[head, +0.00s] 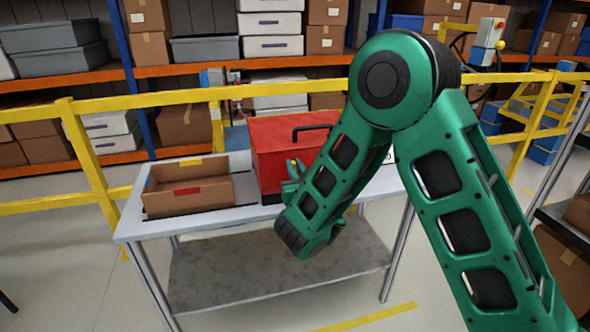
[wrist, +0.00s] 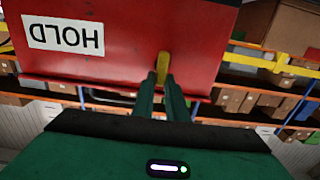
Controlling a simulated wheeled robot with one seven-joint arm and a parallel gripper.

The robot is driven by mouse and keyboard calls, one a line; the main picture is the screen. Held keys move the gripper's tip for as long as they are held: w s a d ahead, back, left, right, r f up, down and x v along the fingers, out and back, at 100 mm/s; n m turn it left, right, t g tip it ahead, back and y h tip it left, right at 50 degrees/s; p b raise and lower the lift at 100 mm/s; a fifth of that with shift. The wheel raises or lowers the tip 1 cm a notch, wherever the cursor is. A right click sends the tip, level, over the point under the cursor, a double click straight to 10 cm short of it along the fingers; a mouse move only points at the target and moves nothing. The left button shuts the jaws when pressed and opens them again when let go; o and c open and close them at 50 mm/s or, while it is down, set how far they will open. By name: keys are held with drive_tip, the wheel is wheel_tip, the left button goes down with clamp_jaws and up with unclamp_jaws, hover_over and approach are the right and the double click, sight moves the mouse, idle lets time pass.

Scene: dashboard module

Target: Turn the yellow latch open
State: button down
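The red box (head: 270,145) with a dark handle on its lid stands on the table. In the wrist view the red box (wrist: 120,50) appears upside down, with a white HOLD label (wrist: 63,35) on its face. The yellow latch (wrist: 163,66) sits on that same face. My gripper (wrist: 162,80) has its two green fingers close together, one on each side of the latch, and looks shut on it. In the head view my gripper (head: 292,172) is at the box's front, and my arm hides much of that face.
An open brown cardboard bin (head: 190,193) stands left of the red box on the table (head: 133,222). The table has a bare lower shelf (head: 270,265). A yellow railing (head: 150,100) and loaded racks stand behind. A shelf with boxes (head: 565,215) is at the right edge.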

drive_tip(key=shift+f, duration=0.15)
drive_tip(key=shift+s+a+f+n, duration=0.15)
drive_tip(key=shift+f+n, duration=0.25)
drive_tip(key=shift+n, duration=2.6)
drive_tip(key=shift+a+f+n, duration=0.25)
drive_tip(key=shift+f+n, duration=0.1)
drive_tip(key=shift+n, duration=2.65)
drive_tip(key=shift+s+a+f+n, duration=0.15)
drive_tip(key=shift+f+n, duration=0.25)
drive_tip(key=shift+n, duration=2.6)
drive_tip(key=c, duration=1.8)
unclamp_jaws()
drive_tip(key=shift+o, duration=0.2)
drive_tip(key=shift+a+r, duration=0.15)
